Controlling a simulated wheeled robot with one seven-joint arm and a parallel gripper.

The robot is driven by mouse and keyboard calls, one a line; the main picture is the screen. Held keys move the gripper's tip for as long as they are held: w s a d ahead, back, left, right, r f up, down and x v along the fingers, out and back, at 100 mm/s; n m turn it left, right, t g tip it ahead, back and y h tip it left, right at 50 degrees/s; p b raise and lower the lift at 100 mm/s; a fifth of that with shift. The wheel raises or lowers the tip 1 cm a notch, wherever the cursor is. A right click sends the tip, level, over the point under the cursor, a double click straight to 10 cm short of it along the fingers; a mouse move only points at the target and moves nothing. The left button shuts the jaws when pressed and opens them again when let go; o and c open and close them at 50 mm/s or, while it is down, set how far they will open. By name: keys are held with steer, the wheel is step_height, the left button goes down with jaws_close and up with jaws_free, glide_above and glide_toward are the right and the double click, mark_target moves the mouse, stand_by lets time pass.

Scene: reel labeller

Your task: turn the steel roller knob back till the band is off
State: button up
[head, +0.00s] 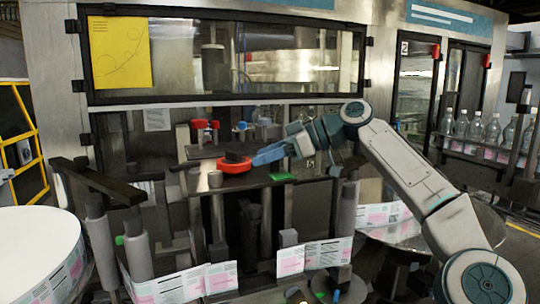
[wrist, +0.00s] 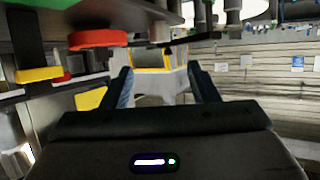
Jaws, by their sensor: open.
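A red ring-shaped part with a dark centre (head: 233,163) sits on the dark machine deck. It shows as a red disc in the wrist view (wrist: 98,38). A short grey steel cylinder (head: 215,179) stands just in front of it; I cannot tell for sure whether this is the roller knob. My gripper (head: 262,157) points left, close to the right side of the red part. In the wrist view my gripper (wrist: 163,84) has its two fingers apart with nothing between them. No band around a knob can be made out.
A printed label web (head: 305,256) runs low around upright rollers (head: 100,238) at the front. A large white reel (head: 35,255) lies at left. Red-topped fittings (head: 205,126) and a windowed guard (head: 225,55) stand behind the deck. Bottles (head: 478,130) line the right.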

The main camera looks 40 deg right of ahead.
steer(key=shift+s+d+r, duration=0.1)
steer(key=shift+s+d, duration=0.05)
steer(key=s+a+r+m+t+h+b, duration=0.25)
steer(key=s+r+m+h, duration=0.35)
steer(key=s, duration=0.4)
steer(key=s+a+r+m+h+b, duration=0.2)
steer(key=a+r+m+h+b, duration=0.1)
steer(key=a+h, duration=0.3)
steer(key=m+g+h+b, duration=0.2)
steer(key=m+h+b, duration=0.45)
steer(key=m, duration=0.25)
glide_toward(214, 172)
steer(key=shift+h, duration=0.35)
steer(key=p+x, duration=0.1)
steer(key=x, duration=0.9)
steer(key=shift+w+f+p, duration=0.15)
steer(key=shift+f+p, duration=0.15)
steer(key=shift+p, duration=0.05)
